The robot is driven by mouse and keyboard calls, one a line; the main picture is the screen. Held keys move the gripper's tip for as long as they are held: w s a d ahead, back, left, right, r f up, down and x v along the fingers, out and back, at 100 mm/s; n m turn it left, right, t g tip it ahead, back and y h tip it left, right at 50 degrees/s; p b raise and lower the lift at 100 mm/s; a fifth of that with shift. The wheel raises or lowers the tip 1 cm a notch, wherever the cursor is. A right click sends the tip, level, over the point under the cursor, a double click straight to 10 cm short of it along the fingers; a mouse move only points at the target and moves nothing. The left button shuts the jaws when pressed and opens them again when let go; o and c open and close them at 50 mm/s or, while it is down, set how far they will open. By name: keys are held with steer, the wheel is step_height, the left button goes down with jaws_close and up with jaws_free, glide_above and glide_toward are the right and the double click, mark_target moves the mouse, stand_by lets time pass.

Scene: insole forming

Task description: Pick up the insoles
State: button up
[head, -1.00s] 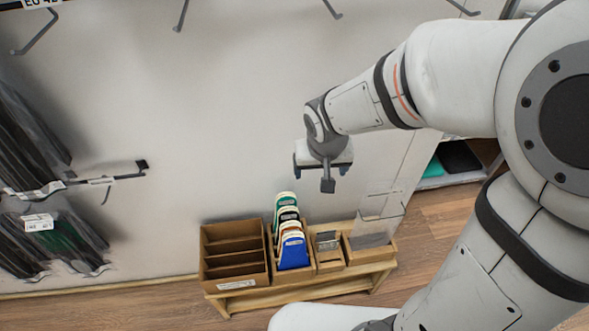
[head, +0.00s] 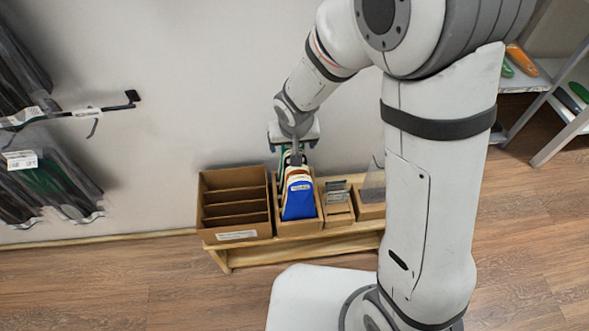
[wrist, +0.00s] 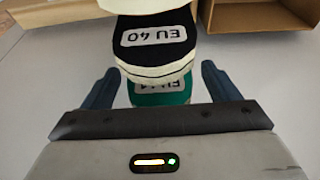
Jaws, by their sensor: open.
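The insoles (head: 299,199) stand in a row in a cardboard box on a low wooden bench, the blue one at the front. In the wrist view, a black insole marked EU 40 (wrist: 155,40) and a green insole (wrist: 160,92) behind it show. My gripper (wrist: 160,88) is open, with one finger on each side of the green insole. Whether the fingers touch it I cannot tell. In the head view my gripper (head: 294,142) is above the back of the row and hides part of the rear insoles.
A cardboard box with empty slots (head: 235,207) stands left of the insoles. Small bins (head: 337,203) stand to the right on the wooden bench (head: 290,249). The wall is close behind. Hanging packs (head: 50,185) are at the left, and shelves (head: 560,100) at the right.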

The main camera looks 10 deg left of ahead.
steer(key=shift+w+a+f, duration=0.1)
steer(key=shift+w+f, duration=0.05)
steer(key=shift+f, duration=0.5)
steer(key=shift+r, duration=0.1)
steer(key=shift+c, duration=0.3)
steer(key=c, duration=1.3)
